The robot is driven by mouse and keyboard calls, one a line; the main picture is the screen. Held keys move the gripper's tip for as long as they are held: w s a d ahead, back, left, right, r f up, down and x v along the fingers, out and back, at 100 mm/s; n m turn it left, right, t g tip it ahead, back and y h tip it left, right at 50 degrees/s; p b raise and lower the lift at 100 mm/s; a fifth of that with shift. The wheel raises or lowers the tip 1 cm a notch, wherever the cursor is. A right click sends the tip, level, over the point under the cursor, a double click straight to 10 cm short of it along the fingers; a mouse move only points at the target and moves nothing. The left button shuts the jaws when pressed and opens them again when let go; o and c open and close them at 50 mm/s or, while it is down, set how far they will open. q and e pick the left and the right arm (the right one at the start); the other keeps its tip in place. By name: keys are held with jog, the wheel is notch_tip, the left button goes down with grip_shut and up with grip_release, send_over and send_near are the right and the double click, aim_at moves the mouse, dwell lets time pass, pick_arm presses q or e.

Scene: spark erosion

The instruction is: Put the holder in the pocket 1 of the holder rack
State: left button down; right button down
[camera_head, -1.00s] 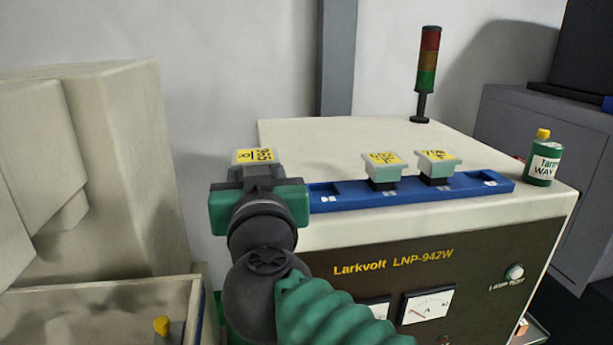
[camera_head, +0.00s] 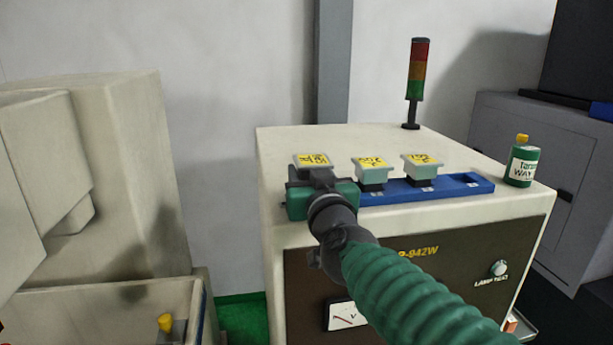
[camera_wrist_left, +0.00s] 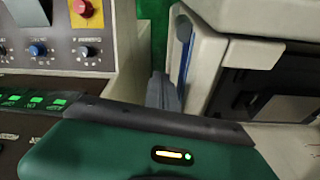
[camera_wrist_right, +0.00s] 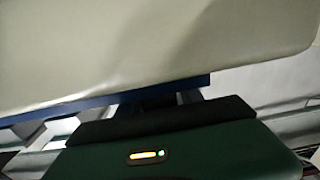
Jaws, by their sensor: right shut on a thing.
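My right gripper (camera_head: 316,180) is shut on a pale green holder (camera_head: 312,161) with a yellow label, at the left end of the blue holder rack (camera_head: 385,198). The gripper hides that end, so I cannot tell whether the held holder touches the rack. Two similar holders, a middle one (camera_head: 371,170) and a right one (camera_head: 422,167), stand upright in the rack. An empty pocket shows at its right end. In the right wrist view the gripper's dark fingers (camera_wrist_right: 165,98) meet the rack's blue edge; the holder is not clear. My left gripper (camera_wrist_left: 163,92) shows only in its wrist view, its opening unclear.
The rack lies on the cream Larkvolt cabinet (camera_head: 275,150) near its front edge. A signal tower (camera_head: 418,80) stands behind, and a green bottle (camera_head: 522,165) stands right of the rack. A cream machine (camera_head: 110,180) stands left.

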jog(key=shift+d+f, duration=0.2)
jog(key=shift+f, duration=0.4)
jog(key=c, duration=1.2)
grip_release()
jog(key=shift+w+d+f, duration=0.1)
jog(key=shift+d+f, duration=0.05)
jog(key=o, duration=0.4)
jog(key=shift+w+d+f, duration=0.1)
jog(key=shift+w+d, duration=0.15)
jog(key=shift+w, duration=0.15)
pick_arm(q)
jog(key=shift+w+d, duration=0.15)
jog(key=shift+d, duration=0.45)
pick_arm(e)
jog(key=shift+o, duration=0.2)
pick_arm(q)
jog(key=shift+a+f, duration=0.1)
jog(key=shift+a, duration=0.1)
pick_arm(e)
jog(key=shift+a+r, duration=0.2)
jog(key=shift+a, duration=0.1)
